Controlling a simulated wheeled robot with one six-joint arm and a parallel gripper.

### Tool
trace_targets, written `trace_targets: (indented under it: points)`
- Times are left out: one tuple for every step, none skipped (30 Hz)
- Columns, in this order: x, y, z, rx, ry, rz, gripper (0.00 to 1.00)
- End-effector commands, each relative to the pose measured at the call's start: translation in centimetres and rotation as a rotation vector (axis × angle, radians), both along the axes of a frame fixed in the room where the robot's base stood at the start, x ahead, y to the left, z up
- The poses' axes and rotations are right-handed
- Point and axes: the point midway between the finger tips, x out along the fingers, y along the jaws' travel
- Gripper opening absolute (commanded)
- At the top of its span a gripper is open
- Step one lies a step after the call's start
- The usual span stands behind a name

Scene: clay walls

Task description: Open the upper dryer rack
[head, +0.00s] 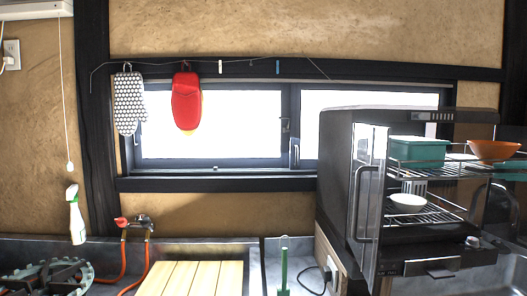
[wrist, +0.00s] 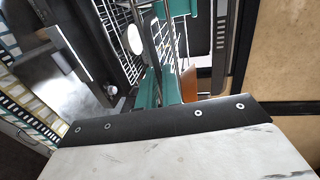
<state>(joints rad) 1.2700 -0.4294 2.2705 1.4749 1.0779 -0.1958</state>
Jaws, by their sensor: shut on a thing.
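The dryer (head: 345,150) is a dark cabinet at the right in the head view, with its tall door panel (head: 368,200) open. Its upper rack (head: 437,168) is a wire shelf reaching out to the right, holding a teal basin (head: 417,152) and an orange bowl (head: 494,150). A lower rack (head: 430,215) holds a white bowl (head: 407,201). In the wrist view, my gripper (wrist: 160,86) shows two teal fingers beyond its pale housing, shut on what looks like the upper rack's front rim. The exact contact is partly hidden. The orange bowl (wrist: 188,85) is close beside the fingers.
Behind the dryer is a window (head: 215,125) in a clay wall. An oven mitt (head: 129,103) and a red mitt (head: 186,101) hang from a wire. A spray bottle (head: 76,215), a wooden board (head: 192,278) and a tap (head: 140,221) are left of the dryer.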

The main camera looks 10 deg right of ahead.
Motion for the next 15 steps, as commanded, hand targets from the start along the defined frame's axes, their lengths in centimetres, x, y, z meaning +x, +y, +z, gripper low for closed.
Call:
trace_targets:
  points:
    - [-0.30,0.46,0.03,-0.005,0.003,0.001,0.00]
    - [-0.42,0.53,0.01,-0.005,0.003,0.002,0.00]
    - [-0.56,0.62,0.02,-0.005,0.003,0.002,0.00]
    - [-0.65,0.67,0.00,-0.005,0.003,0.002,0.00]
    - [-0.72,0.71,0.01,-0.006,0.003,0.002,0.00]
    - [-0.80,0.77,0.02,-0.006,0.003,0.002,0.00]
    - [-0.84,0.80,0.02,-0.006,0.003,0.003,0.00]
    - [-0.87,0.82,0.02,-0.006,0.004,0.003,0.00]
    - [-0.89,0.83,0.00,-0.006,0.004,0.003,0.00]
    - [-0.90,0.84,0.00,-0.006,0.004,0.003,0.00]
    - [-0.90,0.84,-0.01,-0.007,0.004,0.004,0.00]
    - [-0.90,0.84,-0.01,-0.007,0.004,0.004,0.00]
    - [-0.90,0.84,-0.02,-0.007,0.004,0.004,0.00]
    - [-0.91,0.83,-0.02,-0.007,0.005,0.004,0.00]
    - [-0.90,0.83,-0.02,-0.007,0.005,0.004,0.00]
